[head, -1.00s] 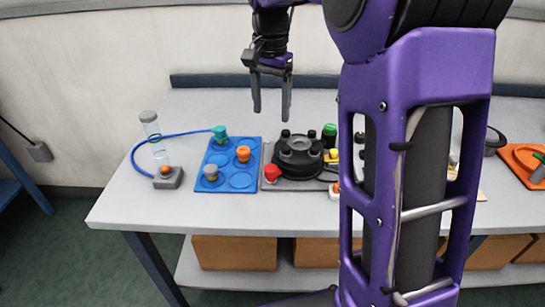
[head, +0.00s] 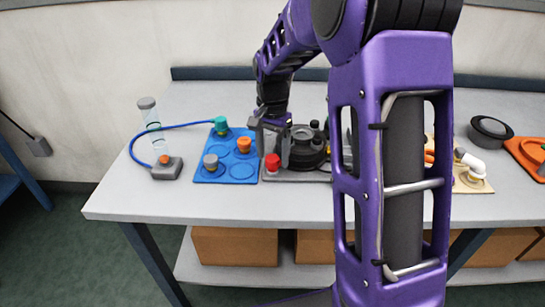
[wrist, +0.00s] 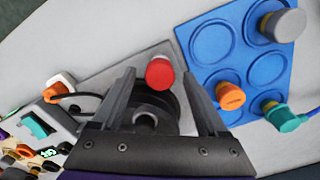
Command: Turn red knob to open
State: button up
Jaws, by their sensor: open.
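The red knob (head: 272,163) stands at the front left corner of the grey base plate with the dark round assembly (head: 306,150). In the wrist view the red knob (wrist: 159,73) shows between my two fingers, with a gap on each side. My gripper (head: 272,152) is open and low over the plate, its fingers close to the knob in the head view. It also shows in the wrist view (wrist: 161,80). I cannot tell whether a finger touches the knob. My gripper and arm hide part of the round assembly.
A blue tray (head: 240,173) with teal, orange and grey knobs lies just left of the plate. A grey block (head: 167,168) with a blue hose and clear tube stands farther left. My arm hides part of the table at right. The table's front left is clear.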

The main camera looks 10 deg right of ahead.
jog(key=shift+f, duration=0.35)
grip_shut()
